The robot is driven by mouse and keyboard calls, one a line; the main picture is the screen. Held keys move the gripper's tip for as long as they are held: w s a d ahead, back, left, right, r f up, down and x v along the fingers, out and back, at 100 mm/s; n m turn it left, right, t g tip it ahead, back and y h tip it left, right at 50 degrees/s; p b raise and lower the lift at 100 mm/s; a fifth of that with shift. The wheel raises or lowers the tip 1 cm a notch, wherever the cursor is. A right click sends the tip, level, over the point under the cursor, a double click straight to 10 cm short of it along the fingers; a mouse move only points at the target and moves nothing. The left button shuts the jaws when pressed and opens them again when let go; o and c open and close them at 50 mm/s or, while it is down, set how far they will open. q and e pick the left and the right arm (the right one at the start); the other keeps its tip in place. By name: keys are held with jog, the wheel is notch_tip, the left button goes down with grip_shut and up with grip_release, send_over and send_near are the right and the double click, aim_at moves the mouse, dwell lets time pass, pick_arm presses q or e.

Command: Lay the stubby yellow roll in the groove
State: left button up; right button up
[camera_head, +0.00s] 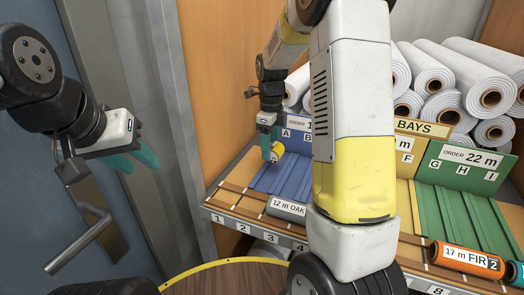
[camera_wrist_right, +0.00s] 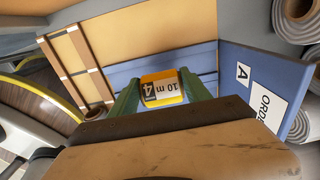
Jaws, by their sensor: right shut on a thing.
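The stubby yellow roll (camera_head: 276,152) is between the teal fingers of my right gripper (camera_head: 270,150), over the blue grooved bay (camera_head: 284,178) at its left, back end. In the right wrist view the roll (camera_wrist_right: 163,88) shows a white label reading "10 m" and a 4, upside down, between the fingers (camera_wrist_right: 160,95). The blue bay floor (camera_wrist_right: 195,60) and a blue board marked A (camera_wrist_right: 243,74) lie behind it. I cannot tell whether the roll touches the bay floor. My left gripper (camera_head: 131,159) is open and empty, far left near the door.
A grey "12 m OAK" roll (camera_head: 288,208) lies at the blue bay's front. An orange "17 m FIR" roll (camera_head: 467,260) lies before the green bay (camera_head: 450,215). White rolls (camera_head: 450,85) are stacked behind. My right arm hides the middle. A door handle (camera_head: 85,230) is left.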

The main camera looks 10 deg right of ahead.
jog(key=shift+f, duration=2.2)
jog(key=shift+f, duration=0.15)
jog(key=o, duration=1.3)
jog(key=shift+o, duration=0.2)
